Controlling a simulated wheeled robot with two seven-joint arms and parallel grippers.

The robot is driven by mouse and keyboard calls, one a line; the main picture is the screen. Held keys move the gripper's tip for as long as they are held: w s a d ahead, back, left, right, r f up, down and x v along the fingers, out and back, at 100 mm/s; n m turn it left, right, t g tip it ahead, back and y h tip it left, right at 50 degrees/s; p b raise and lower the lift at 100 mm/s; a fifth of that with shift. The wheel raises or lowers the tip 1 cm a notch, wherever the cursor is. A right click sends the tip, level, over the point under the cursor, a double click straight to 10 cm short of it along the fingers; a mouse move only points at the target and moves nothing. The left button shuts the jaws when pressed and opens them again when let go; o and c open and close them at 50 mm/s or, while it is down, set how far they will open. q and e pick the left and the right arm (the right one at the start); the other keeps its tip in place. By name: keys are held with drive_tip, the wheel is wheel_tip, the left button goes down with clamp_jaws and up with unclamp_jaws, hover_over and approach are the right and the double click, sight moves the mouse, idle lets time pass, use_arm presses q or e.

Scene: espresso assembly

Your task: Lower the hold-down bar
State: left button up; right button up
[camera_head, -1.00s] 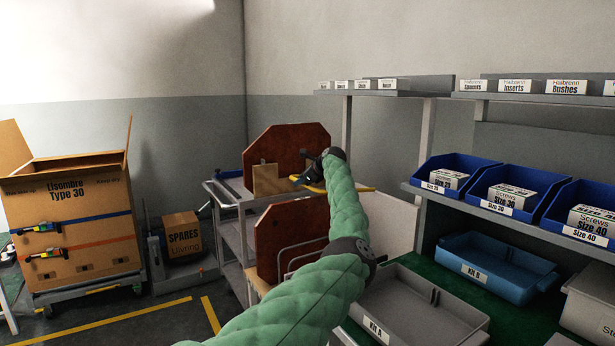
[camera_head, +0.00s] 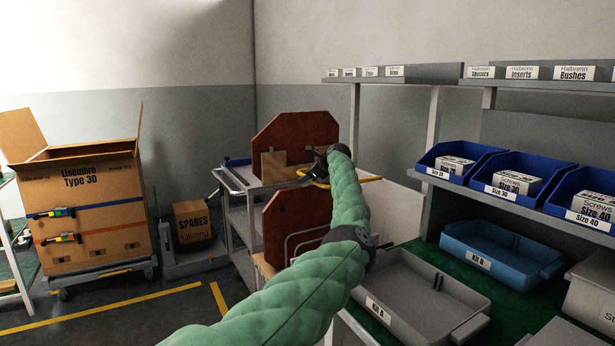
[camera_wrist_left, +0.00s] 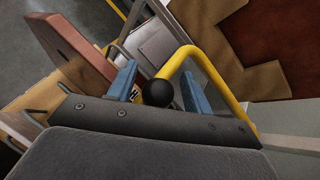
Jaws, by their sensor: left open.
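The hold-down bar is a yellow bent bar (camera_head: 369,179) at the brown wooden fixture (camera_head: 292,135) on the cart; it also shows in the left wrist view (camera_wrist_left: 214,78). A black ball knob (camera_wrist_left: 158,93) sits at the bar's near end. My left gripper (camera_head: 316,168) is at the bar's left end, partly hidden by my green-sleeved arm. In the left wrist view its blue fingers (camera_wrist_left: 158,82) are open, one on each side of the knob. I cannot tell whether they touch it. My right gripper is not in view.
The grey cart (camera_head: 233,185) carries the wooden panels. A grey Kit A tray (camera_head: 425,300) and blue Kit B tray (camera_head: 500,250) lie right of my arm. Blue screw bins (camera_head: 525,185) stand on a shelf above. A cardboard box (camera_head: 90,215) is at the left.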

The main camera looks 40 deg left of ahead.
use_arm(q)
drive_tip(key=v, duration=0.7)
drive_tip(key=shift+d, duration=0.2)
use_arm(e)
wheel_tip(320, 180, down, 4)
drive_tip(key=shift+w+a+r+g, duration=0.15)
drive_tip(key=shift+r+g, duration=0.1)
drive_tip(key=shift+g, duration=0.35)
use_arm(q)
drive_tip(key=shift+r, duration=0.1)
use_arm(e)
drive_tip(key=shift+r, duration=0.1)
